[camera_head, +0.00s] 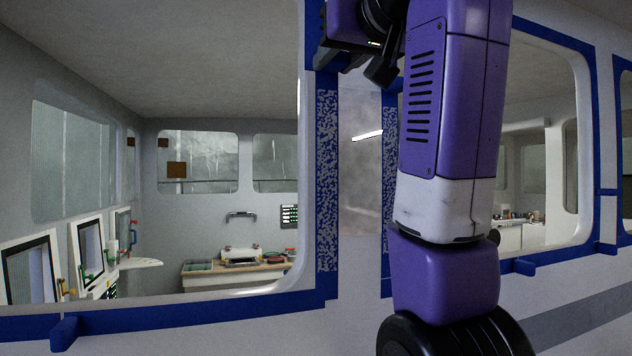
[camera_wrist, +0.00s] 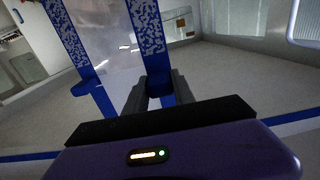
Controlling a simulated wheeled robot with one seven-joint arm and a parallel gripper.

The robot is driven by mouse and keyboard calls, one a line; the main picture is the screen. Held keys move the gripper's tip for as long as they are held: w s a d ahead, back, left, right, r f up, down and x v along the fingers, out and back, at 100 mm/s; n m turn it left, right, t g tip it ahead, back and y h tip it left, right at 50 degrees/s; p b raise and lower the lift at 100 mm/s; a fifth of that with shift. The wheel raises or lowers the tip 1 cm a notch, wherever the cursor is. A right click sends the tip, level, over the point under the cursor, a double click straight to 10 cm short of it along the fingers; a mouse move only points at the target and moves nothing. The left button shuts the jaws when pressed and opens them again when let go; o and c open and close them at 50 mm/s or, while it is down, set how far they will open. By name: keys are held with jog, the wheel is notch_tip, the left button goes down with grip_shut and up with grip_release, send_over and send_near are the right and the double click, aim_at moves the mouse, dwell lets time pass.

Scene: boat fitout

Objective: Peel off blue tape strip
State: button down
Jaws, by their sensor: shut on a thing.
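A blue tape strip with pale speckles (camera_head: 327,180) runs upright on the white post, along the right edge of the large left window. It also shows in the wrist view (camera_wrist: 147,22), running down to my gripper (camera_wrist: 160,82). My gripper is shut on the plain blue end of this strip, at its top end in the head view. In the head view, dark parts of my gripper (camera_head: 338,58) show beside the strip's top, partly hidden behind my arm. A second speckled blue strip (camera_head: 388,125) lies to the right, partly hidden by my arm, and shows at left in the wrist view (camera_wrist: 65,30).
Plain blue tape (camera_head: 180,318) borders the left window's lower edge, with a blue tab (camera_head: 65,333) sticking out. More blue tape edges the right window (camera_head: 555,253). Through the left window, a bench (camera_head: 235,275) stands inside.

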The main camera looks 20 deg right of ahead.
jog(key=shift+s+b, duration=0.75)
jog(key=shift+s, duration=1.7)
